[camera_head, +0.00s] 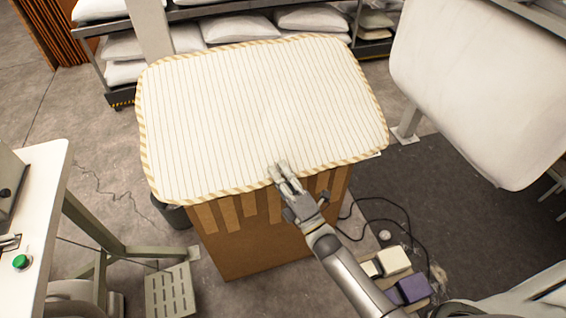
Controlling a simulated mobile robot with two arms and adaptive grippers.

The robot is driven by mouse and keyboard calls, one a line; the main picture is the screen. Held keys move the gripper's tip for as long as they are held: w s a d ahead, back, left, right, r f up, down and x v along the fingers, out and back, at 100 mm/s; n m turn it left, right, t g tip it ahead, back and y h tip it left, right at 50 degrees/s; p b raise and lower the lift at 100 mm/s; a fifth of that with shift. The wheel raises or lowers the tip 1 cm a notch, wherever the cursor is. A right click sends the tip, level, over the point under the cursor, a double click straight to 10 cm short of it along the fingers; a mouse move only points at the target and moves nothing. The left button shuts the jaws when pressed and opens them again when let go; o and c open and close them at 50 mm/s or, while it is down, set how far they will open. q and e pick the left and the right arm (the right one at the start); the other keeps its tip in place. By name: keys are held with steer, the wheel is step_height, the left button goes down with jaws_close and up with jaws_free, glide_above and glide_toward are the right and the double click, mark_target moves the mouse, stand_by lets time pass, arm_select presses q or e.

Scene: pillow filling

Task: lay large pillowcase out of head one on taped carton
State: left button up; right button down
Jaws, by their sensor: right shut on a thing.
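A large striped pillowcase (255,105) with a tan and white twisted border lies flat over the top of a brown carton (245,243). Strips of tape run down the carton's front side. The pillowcase covers the carton's top and overhangs its edges. My right gripper (284,174) is at the pillowcase's front edge, a little right of its middle, with its fingers shut on that edge. My left gripper is not in view.
A white padded form (480,85) on a stand is at the right. A shelf with white pillows (238,27) stands behind. A white table (42,200) with a green button (21,262) is at left. Cables (385,205) and small blocks (394,260) lie on the floor at right.

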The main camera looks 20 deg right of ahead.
step_height(320, 180, down, 7)
steer(key=m+g+h+p, duration=0.1)
steer(key=g+p, duration=0.2)
steer(key=shift+w+g+h, duration=0.2)
steer(key=shift+g+h, duration=0.1)
steer(key=shift+g, duration=0.1)
steer(key=c, duration=0.8)
jaws_free()
steer(key=p+v, duration=0.2)
steer(key=v, duration=0.7)
steer(key=shift+p, duration=0.3)
